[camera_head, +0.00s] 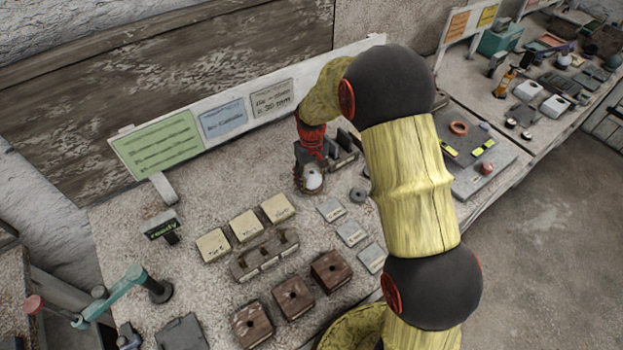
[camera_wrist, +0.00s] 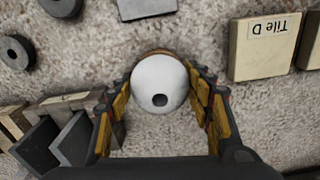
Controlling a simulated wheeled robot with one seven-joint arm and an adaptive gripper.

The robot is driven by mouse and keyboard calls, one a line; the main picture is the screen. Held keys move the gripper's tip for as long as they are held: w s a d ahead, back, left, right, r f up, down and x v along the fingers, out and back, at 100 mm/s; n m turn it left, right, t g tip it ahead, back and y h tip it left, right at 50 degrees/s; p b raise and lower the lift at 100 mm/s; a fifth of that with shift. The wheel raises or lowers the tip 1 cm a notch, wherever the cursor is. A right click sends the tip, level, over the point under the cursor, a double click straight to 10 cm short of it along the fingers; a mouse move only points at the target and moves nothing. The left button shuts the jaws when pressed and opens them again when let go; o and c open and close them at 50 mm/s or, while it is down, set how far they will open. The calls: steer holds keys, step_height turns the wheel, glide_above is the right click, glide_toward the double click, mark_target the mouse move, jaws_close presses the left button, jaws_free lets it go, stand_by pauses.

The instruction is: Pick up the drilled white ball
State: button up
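The drilled white ball (camera_wrist: 155,74) is in the middle of the wrist view, with its dark round hole facing the camera. A thin brown rim shows behind its upper edge. My gripper (camera_wrist: 160,80) has its two dark fingers with yellow pads close along the left and right sides of the ball. I cannot tell whether the pads press on it. In the head view the white ball (camera_head: 313,180) shows low between the dark fingers of my gripper (camera_head: 309,172), close over the bench. My arm comes down from the right.
Dark upright plates (camera_wrist: 72,138) stand close to the left finger. A pale block marked Tile D (camera_wrist: 265,50) lies to the right. A grey block (camera_wrist: 146,8) and dark rings (camera_wrist: 16,52) lie beyond the ball. Brown drilled blocks (camera_head: 293,297) stand at the bench front.

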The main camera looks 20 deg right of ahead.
steer(key=c, duration=0.6)
steer(key=shift+c, duration=0.7)
